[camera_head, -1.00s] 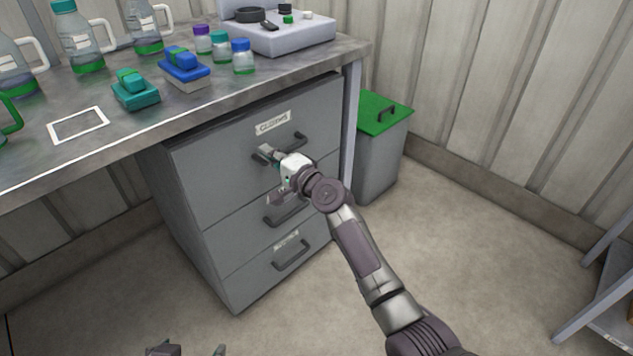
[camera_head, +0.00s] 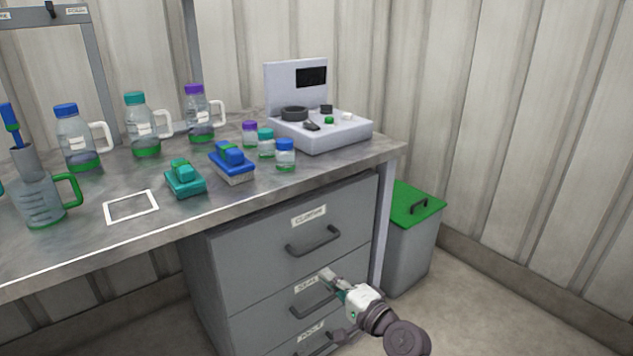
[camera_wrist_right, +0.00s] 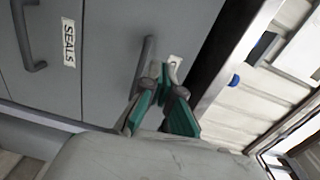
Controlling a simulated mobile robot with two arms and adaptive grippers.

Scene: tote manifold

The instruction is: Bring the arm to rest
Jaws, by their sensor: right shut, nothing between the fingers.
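My right gripper (camera_head: 328,278) is in front of the grey drawer cabinet (camera_head: 250,268), by the middle drawer's handle in the head view. In the right wrist view its green-sided fingers (camera_wrist_right: 163,80) are shut with nothing between them. Their tips overlap a dark drawer handle (camera_wrist_right: 141,68) in that picture; I cannot tell whether they touch it. Another handle (camera_wrist_right: 28,40) and a label reading SEALS (camera_wrist_right: 68,42) show to the left there. All the drawers look closed. My left gripper is out of view.
The metal bench (camera_head: 95,255) above holds jugs, small bottles, a teal block (camera_head: 185,180), a blue block (camera_head: 232,163) and a white device (camera_head: 335,130). A grey bin with a green lid (camera_head: 415,205) stands right of the cabinet. Floor is free in front of the bin.

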